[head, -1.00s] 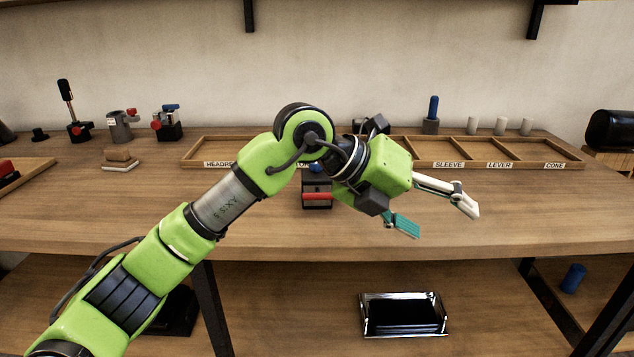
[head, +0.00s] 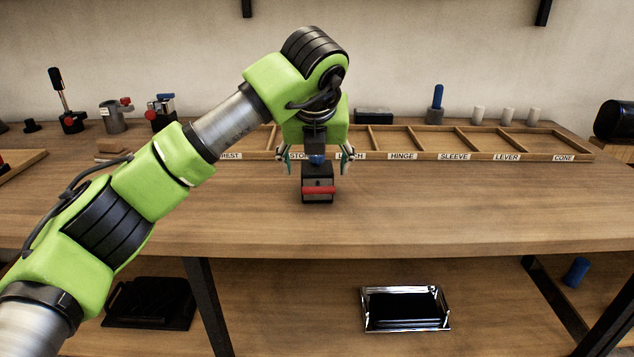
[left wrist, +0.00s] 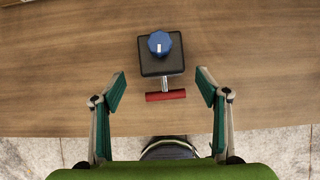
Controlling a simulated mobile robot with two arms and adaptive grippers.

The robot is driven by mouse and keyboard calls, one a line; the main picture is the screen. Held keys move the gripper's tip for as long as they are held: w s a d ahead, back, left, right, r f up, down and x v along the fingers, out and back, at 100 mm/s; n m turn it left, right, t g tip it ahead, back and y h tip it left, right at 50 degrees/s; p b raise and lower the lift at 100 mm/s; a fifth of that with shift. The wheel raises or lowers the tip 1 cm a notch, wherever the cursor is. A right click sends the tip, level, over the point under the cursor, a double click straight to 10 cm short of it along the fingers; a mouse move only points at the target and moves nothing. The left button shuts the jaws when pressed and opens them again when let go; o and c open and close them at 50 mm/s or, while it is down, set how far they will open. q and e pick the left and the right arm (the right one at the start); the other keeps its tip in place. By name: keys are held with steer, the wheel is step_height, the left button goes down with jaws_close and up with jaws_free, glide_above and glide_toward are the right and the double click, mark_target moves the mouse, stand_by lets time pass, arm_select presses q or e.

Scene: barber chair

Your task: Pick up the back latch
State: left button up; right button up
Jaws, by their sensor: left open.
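A dark block with a blue round knob on top and a red bar handle on its front (head: 318,194) stands on the table, and I take it to be the back latch. It shows in the left wrist view (left wrist: 153,66) with the red bar toward the bottom of the picture. My left gripper (head: 315,168) points down above it, open and empty. In the left wrist view its fingers (left wrist: 160,82) are spread wide, with the red bar lying between them and the block just ahead. My right gripper is not in view.
A wooden tray with labelled compartments (head: 430,156) lies behind the block, partly hidden by my arm. Several small devices, including a black lever (head: 70,122), stand at the back left. A metal tray (head: 363,322) sits on the lower shelf. The table front is clear.

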mark_target(318, 172)
arm_select(q)
steer(key=x, duration=0.5)
steer(key=shift+d+f, duration=0.2)
steer(key=shift+f, duration=0.05)
steer(key=shift+w, duration=0.1)
steer(key=c, duration=0.4)
steer(key=shift+r, duration=0.1)
steer(key=c, duration=1.4)
steer(key=shift+o, duration=0.2)
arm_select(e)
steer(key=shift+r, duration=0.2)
arm_select(q)
steer(key=shift+r, duration=0.15)
